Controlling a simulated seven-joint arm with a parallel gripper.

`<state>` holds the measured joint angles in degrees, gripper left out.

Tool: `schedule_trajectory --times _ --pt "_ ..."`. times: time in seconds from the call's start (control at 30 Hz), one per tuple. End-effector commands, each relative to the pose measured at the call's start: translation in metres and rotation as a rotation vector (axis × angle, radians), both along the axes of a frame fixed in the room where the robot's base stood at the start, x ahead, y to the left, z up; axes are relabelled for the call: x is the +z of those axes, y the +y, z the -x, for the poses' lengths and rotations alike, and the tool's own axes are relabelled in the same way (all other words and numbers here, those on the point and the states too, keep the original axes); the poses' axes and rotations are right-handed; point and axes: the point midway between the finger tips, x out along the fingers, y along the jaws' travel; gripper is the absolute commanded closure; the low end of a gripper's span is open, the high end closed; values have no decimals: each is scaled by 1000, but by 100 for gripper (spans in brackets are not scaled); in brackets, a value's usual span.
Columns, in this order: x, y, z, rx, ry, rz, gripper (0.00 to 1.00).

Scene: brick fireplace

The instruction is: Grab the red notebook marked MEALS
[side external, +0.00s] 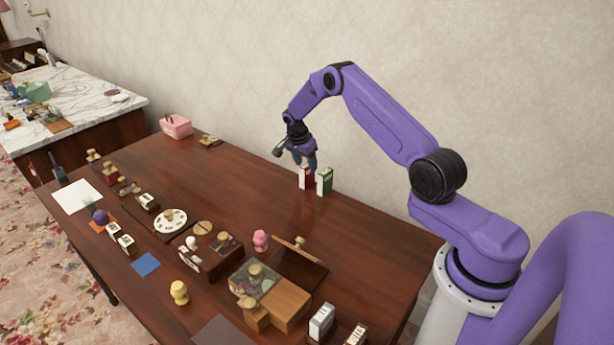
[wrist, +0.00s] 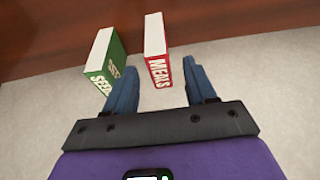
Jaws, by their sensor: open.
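The red notebook marked MEALS (wrist: 157,50) stands upright on the table. In the wrist view it shows its white pages and red spine, with the spine's lower end between my two fingertips. In the side external view the red notebook (side external: 305,178) is partly covered by my gripper (side external: 304,160), which is right above it. My gripper (wrist: 160,85) is open in the wrist view, one blue finger on each side of the notebook. The left finger reaches close to the green notebook marked SEEDS (wrist: 106,62). I cannot tell whether the fingers touch either notebook.
The green notebook (side external: 324,181) stands just right of the red one in the side external view. A pink box (side external: 176,126) is at the back left. Stamps, blocks and trays crowd the front. The wooden table (side external: 250,170) is bare left of the notebooks.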

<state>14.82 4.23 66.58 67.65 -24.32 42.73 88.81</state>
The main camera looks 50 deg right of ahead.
Motion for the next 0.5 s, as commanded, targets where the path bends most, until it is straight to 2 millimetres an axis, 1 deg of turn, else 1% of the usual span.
schedule_trajectory --times 0.23,0.4,0.5 --pt "-15 -4 0 2 2 0 45" --pt "-39 -9 1 2 2 0 45" --pt "-49 -12 0 2 1 0 45"
